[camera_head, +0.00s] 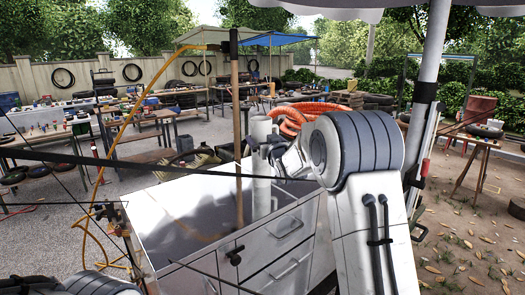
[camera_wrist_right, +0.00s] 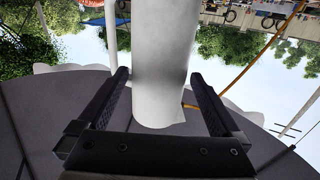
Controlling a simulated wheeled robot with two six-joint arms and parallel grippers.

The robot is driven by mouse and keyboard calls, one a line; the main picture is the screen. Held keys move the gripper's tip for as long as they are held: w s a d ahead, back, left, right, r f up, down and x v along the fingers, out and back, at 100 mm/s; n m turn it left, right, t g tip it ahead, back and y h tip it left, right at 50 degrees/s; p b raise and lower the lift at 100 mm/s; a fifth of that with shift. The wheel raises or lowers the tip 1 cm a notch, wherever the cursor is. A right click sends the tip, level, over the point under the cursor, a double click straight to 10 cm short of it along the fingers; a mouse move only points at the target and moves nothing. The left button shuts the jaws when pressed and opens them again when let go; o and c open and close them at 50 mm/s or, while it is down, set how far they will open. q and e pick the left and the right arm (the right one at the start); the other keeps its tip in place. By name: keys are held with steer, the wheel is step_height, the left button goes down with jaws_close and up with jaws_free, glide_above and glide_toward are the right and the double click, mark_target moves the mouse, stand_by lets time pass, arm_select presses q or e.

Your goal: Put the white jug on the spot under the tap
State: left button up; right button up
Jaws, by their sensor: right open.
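The white jug (camera_head: 261,128) shows as a tall white cylinder upright at the back of the steel-topped cart (camera_head: 180,205). My right gripper (camera_head: 264,152) is at the jug's side, at its upper part. In the right wrist view, which is upside down, the jug (camera_wrist_right: 165,60) stands between the two open fingers, with a small pointed lip at its near end. Whether the fingers touch it is not clear. A dark fitting (camera_head: 107,212) is at the cart's left edge; I cannot tell if it is the tap. My left gripper is not in view.
A wooden pole (camera_head: 237,110) stands on the cart, left of the jug, with a yellow hose (camera_head: 150,90) from its top. Orange coiled hose (camera_head: 300,115) lies behind. Dark cables cross in front. The cart top's left half is bare.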

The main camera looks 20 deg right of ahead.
steer(key=w+p, duration=0.3)
steer(key=w, duration=0.2)
steer(key=shift+w+d+p, duration=0.2)
steer(key=shift+w+p, duration=0.15)
steer(key=shift+p, duration=0.05)
steer(key=c, duration=1.5)
steer(key=shift+r, duration=0.1)
jaws_close()
steer(key=shift+r, duration=0.1)
